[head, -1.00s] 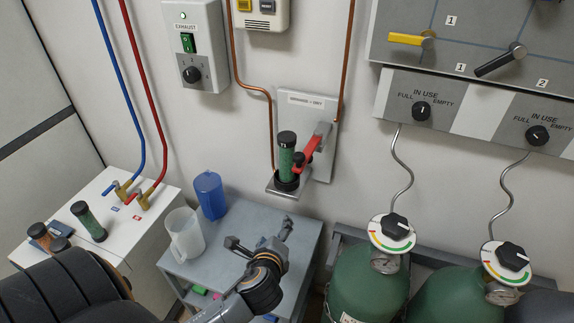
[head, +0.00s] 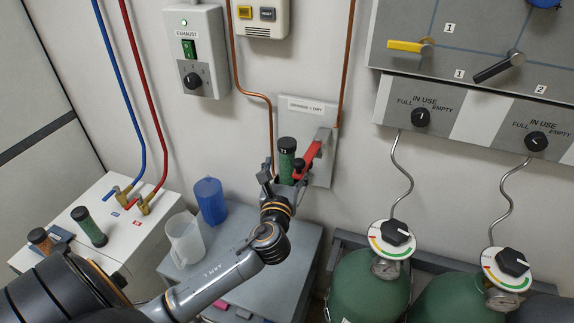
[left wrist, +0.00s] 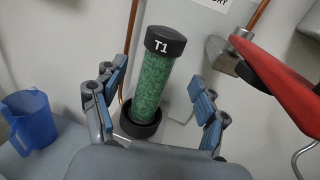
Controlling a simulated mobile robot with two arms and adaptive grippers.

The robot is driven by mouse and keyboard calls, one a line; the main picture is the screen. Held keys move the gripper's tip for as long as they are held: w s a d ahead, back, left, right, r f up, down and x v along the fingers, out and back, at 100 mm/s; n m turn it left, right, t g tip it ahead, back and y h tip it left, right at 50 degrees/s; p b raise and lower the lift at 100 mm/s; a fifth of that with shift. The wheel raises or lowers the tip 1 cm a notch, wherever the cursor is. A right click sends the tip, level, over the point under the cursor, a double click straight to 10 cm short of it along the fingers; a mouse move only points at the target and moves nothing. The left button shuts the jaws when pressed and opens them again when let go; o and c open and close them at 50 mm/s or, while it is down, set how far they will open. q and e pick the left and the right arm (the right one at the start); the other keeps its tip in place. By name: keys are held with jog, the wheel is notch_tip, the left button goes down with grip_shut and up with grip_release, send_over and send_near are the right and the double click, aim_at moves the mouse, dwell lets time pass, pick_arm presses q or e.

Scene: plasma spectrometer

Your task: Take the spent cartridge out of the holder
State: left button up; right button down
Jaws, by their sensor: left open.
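The cartridge (head: 287,158) stands upright in the wall holder, green with dark caps. In the left wrist view the cartridge (left wrist: 154,80) shows green granules, a black top cap marked T1 and its foot in the holder's black cup (left wrist: 141,121). My left gripper (head: 284,180) is in front of the holder. In the left wrist view its open fingers (left wrist: 158,95) stand to either side of the cartridge, with visible gaps. In the head view the gripper hides the holder's shelf and the cartridge's lower part. My right gripper is not in view.
A red lever (head: 313,152) sits close to the right of the cartridge, also large in the left wrist view (left wrist: 278,82). A copper pipe (head: 268,120) runs behind. A blue jug (head: 210,200) and a clear jug (head: 184,239) stand on the grey cart.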

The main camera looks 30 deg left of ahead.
aim_at(286, 163)
pick_arm(q)
jog(key=x, duration=0.3)
jog(key=f+x, duration=0.1)
jog(key=x, duration=0.1)
jog(key=shift+w+a+p, duration=0.1)
jog(key=shift+a+p, duration=0.05)
jog(key=shift+p, duration=0.15)
jog(key=shift+r, duration=0.1)
jog(key=c, duration=1.5)
grip_shut()
jog(key=shift+r, duration=0.2)
